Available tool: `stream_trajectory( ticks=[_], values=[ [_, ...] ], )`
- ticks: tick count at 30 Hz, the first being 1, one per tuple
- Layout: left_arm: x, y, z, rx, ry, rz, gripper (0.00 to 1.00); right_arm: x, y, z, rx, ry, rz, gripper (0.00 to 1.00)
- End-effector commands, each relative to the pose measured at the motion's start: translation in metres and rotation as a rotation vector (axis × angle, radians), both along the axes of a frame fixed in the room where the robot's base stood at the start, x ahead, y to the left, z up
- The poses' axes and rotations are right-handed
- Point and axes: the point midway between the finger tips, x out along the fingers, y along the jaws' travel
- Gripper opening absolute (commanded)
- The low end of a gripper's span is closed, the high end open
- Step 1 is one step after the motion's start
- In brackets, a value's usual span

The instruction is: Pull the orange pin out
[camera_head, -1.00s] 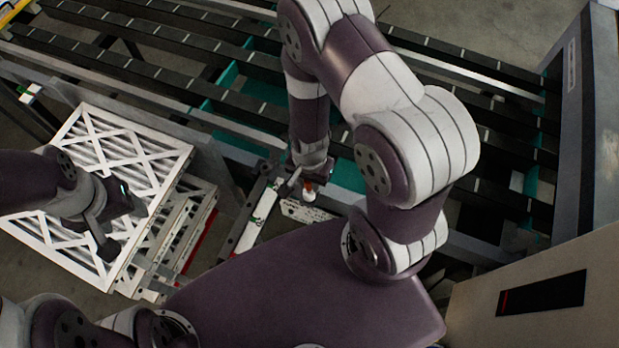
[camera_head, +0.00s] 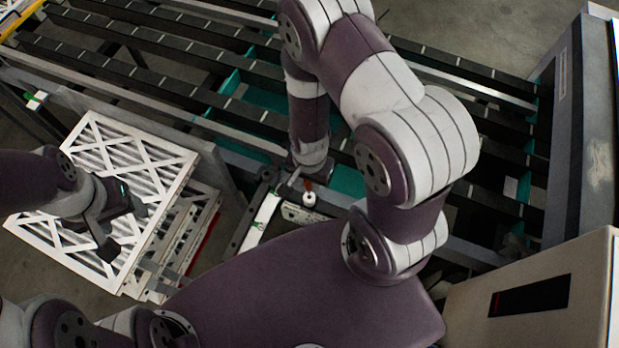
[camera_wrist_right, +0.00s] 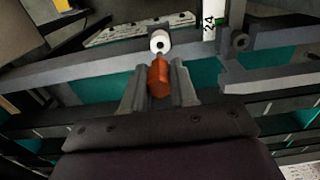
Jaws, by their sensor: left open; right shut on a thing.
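The orange pin (camera_wrist_right: 158,78) is between the two fingers of my right gripper (camera_wrist_right: 160,85) in the right wrist view, and the gripper is shut on it. A round white collar (camera_wrist_right: 159,41) with a dark centre hole sits just beyond the pin's tip, near the grey rail. In the head view the orange pin (camera_head: 308,185) shows small below my right wrist, with the white collar (camera_head: 309,198) just below it. I cannot tell whether the pin's tip is still in the collar. My left gripper (camera_head: 122,228) is open and empty above the white-framed filter.
The stacked white filter (camera_head: 120,160) lies at the left. The roller conveyor (camera_head: 180,55) with dark bars runs across the back. A beige box (camera_head: 540,290) with a dark slot stands at the lower right. A grey rail (camera_wrist_right: 80,68) crosses the wrist view.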

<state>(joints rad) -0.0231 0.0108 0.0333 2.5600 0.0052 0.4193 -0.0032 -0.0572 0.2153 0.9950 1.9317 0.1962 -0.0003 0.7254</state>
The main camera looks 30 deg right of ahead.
Motion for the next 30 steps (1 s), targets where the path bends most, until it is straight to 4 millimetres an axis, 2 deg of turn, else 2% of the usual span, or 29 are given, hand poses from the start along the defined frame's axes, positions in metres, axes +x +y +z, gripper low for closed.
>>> stream_trajectory(
  ticks=[8,21,27,30],
  values=[
    [0.000,0.000,0.002,0.000,0.000,0.000,0.63,0.000,0.000,0.002,0.000,0.000,0.000,0.00],
    [0.000,0.000,0.051,0.000,0.000,0.000,0.63,0.000,0.000,0.053,0.000,0.000,0.001,0.00],
    [0.000,0.000,0.056,0.000,0.000,0.000,0.63,0.000,0.000,0.072,0.000,-0.001,0.000,0.00],
    [0.000,0.000,0.053,0.000,0.000,0.000,0.63,0.001,0.000,0.079,0.000,0.000,0.000,0.00]
  ],
)
